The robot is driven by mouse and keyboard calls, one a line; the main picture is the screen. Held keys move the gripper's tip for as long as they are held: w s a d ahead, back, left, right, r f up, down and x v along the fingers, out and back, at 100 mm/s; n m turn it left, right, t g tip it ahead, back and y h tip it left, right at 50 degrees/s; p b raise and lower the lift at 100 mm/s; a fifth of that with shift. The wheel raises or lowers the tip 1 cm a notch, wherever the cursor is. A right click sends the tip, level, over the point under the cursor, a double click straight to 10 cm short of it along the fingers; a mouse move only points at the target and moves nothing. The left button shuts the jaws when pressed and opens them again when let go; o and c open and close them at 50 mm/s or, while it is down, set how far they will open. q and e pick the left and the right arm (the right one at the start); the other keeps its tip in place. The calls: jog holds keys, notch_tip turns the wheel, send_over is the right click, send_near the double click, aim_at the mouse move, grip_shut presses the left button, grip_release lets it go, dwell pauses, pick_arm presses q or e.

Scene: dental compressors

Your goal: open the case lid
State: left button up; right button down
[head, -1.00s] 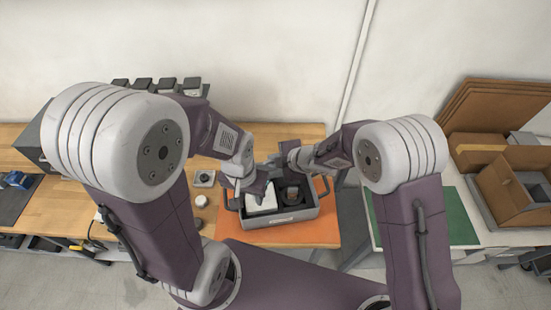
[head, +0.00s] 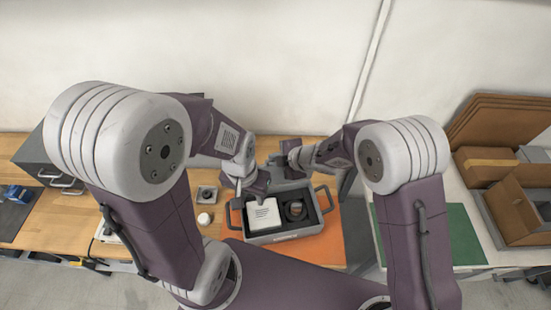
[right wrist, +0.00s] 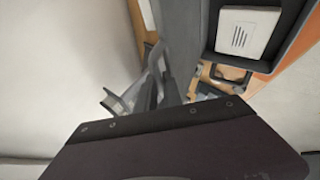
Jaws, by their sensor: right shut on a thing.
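The grey case (head: 286,238) stands on an orange mat, its inside open to view. A white block (head: 264,214) and a dark compartment with a round brown thing (head: 296,209) show in it; the white block also shows in the right wrist view (right wrist: 248,31). The lid seems to be the grey panel (right wrist: 186,45) beside the case opening, steeply raised at the back. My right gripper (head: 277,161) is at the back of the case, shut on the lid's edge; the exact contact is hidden. My left gripper (head: 237,198) is by the case's left end; its jaws are too small to read.
A small square part (head: 206,194) and a white round part (head: 204,218) lie left of the case on the wooden bench. A grey drawer unit (head: 45,160) is at far left. A green mat (head: 460,235) and brown boxes (head: 492,200) are at right.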

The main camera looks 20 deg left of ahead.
jog(key=shift+s+f, duration=0.1)
jog(key=c, duration=1.5)
grip_release()
jog(key=shift+s+d, duration=0.1)
jog(key=v, duration=0.9)
jog(key=shift+r, duration=0.2)
